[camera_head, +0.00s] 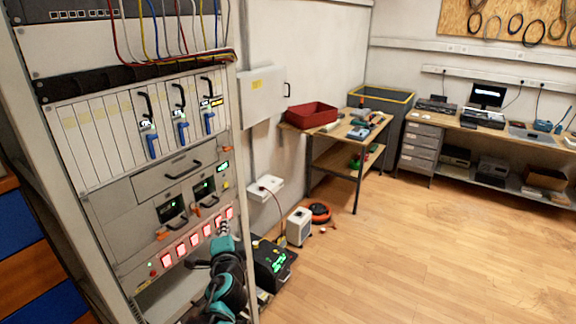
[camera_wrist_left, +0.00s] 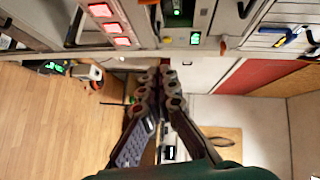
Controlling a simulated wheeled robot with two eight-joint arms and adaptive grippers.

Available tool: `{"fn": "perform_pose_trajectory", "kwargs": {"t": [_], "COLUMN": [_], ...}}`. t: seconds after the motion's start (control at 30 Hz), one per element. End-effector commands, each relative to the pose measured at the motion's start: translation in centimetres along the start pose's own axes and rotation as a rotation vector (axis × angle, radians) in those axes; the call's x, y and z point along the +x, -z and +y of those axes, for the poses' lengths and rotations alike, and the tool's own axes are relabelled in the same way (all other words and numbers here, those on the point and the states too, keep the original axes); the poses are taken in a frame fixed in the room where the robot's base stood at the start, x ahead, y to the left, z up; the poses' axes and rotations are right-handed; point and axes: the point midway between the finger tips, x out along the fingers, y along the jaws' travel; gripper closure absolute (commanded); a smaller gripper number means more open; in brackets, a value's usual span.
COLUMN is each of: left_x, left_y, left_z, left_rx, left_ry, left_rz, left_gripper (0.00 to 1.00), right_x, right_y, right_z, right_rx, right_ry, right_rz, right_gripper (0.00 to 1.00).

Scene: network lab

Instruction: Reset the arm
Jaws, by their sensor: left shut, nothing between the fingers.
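My left gripper (camera_head: 223,228) shows low in the head view, in front of the equipment rack (camera_head: 110,215), just below its row of red-lit switches (camera_head: 194,240). In the left wrist view the two fingers of the same gripper (camera_wrist_left: 166,72) are together and shut, with nothing between them. The lit switches (camera_wrist_left: 112,27) also show there at the upper left, apart from the fingertips. My right gripper is in neither view.
A black case with green items (camera_head: 272,265) and a white box (camera_head: 299,226) stand on the floor right of the rack. A workbench with a red bin (camera_head: 312,115) stands farther back. The wooden floor (camera_head: 420,250) at the right is clear.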

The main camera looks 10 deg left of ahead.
Motion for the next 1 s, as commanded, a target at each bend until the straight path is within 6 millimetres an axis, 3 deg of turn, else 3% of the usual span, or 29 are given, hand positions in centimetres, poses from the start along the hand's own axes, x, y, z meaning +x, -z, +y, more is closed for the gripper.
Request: {"fn": "perform_pose_trajectory", "kwargs": {"t": [0.13,0.27,0.5,0.6,0.7,0.83,1.0], "left_x": [-1.2,-4.6,-14.8,-18.7,-21.4,-22.8,-22.9], "left_y": [-0.6,-1.9,-2.0,-1.2,-0.4,0.1,0.2], "left_z": [0.8,3.7,12.9,15.8,17.5,18.3,18.3], "left_rx": [-0.09,-0.328,-0.819,-0.949,-1.028,-1.068,-1.071], "left_ry": [-0.042,-0.173,-0.556,-0.695,-0.791,-0.845,-0.848], "left_rz": [-0.024,-0.092,-0.255,-0.306,-0.338,-0.355,-0.357], "left_gripper": [1.0,1.0,1.0,1.0,1.0,1.0,1.0], "right_x": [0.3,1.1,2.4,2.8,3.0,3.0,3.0], "right_y": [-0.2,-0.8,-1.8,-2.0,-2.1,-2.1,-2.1], "right_z": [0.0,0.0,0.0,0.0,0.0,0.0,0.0], "right_rx": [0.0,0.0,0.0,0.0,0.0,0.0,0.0], "right_ry": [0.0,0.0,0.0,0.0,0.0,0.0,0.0], "right_rz": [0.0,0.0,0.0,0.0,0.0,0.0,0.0], "right_gripper": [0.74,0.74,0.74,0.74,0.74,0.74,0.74]}}
